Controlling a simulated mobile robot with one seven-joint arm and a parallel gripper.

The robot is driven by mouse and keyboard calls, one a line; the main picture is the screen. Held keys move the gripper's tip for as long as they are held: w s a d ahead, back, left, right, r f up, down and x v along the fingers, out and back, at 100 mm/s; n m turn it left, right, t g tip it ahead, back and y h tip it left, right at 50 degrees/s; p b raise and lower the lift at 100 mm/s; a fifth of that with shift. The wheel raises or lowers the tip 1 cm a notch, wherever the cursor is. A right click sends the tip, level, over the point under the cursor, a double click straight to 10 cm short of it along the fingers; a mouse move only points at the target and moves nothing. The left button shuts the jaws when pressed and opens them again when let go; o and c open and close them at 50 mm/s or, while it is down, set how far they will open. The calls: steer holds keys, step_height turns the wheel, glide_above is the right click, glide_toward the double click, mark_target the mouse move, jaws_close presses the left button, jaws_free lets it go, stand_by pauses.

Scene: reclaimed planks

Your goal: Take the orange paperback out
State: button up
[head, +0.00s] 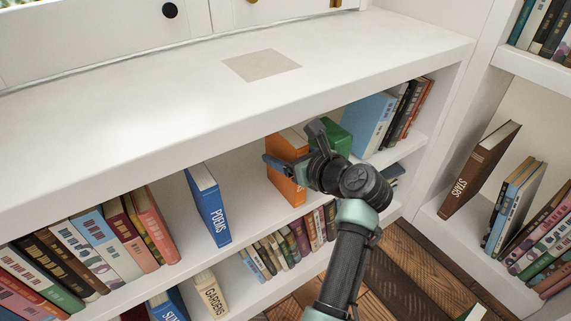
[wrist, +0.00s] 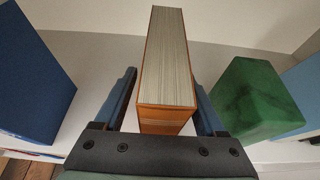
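The orange paperback (head: 284,185) stands upright on the upper shelf of the white bookcase, partly hidden by my gripper in the head view. In the wrist view the orange paperback (wrist: 166,112) shows its pale page edges, with its near end between my fingers. My gripper (head: 291,143) has one finger on each side of the book. In the wrist view my gripper (wrist: 165,98) is open around the paperback, with narrow gaps showing beside it near the palm. Whether the fingertips touch the covers is hard to tell.
A blue POEMS book (head: 208,204) stands to the left, and a green block (head: 333,136) is close on the right. A light blue book (head: 369,122) and darker books stand farther right. The white top board (head: 150,105) overhangs the shelf. A lower shelf holds more books.

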jaws_close()
steer(key=shift+r+p, duration=0.35)
steer(key=shift+p, duration=0.45)
